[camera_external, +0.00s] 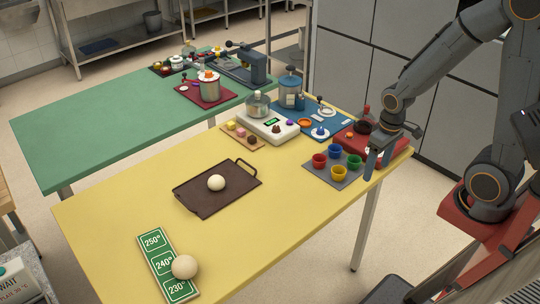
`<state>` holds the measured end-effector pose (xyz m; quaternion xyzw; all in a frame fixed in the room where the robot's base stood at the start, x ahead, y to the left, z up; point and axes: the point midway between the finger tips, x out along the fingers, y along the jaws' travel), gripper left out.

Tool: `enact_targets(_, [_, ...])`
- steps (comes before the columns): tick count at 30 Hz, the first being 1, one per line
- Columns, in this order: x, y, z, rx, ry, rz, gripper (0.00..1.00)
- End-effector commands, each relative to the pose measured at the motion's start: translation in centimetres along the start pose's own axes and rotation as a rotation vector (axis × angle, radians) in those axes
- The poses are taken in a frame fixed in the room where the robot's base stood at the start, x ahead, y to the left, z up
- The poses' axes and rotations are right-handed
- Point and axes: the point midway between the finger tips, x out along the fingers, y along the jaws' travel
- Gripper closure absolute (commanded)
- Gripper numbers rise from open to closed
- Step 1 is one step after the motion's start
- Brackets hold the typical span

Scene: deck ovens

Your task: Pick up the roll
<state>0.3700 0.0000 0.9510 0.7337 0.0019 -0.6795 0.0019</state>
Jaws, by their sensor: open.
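A pale round roll-like ball (216,183) sits on a dark brown tray (196,204) with a handle, near the middle of the yellow table (110,215). A second, larger pale ball (185,267) rests on a green temperature card (158,249) at the table's front left. I cannot tell from their looks which one is the roll. My gripper (376,168) is open and points down at the table's right end, beside the cups. It is well to the right of both balls, and no object shows between its fingers.
Near my gripper, a grey mat (319,168) holds several coloured cups, with a red tray (348,134) behind. A white scale (267,126) and a blue mat (334,116) with small items stand farther back. The yellow table's front right is clear. A green table (100,120) stands behind.

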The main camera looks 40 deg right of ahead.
Motion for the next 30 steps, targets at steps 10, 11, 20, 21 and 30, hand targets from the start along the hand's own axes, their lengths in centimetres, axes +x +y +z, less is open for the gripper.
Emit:
enact_targets(10, [0.0,0.0,0.0,0.000,0.000,0.000,0.27])
enact_targets(11, [0.0,0.0,0.0,0.000,0.000,0.000,0.27])
enact_targets(20, [-0.1,-3.7,-4.9,0.152,0.011,-0.029,0.27])
enact_targets(21, [-0.1,-5.3,-6.7,0.214,0.015,-0.042,0.27])
enact_targets(30, [0.3,-23.9,-17.6,0.770,-0.037,-0.172,0.27])
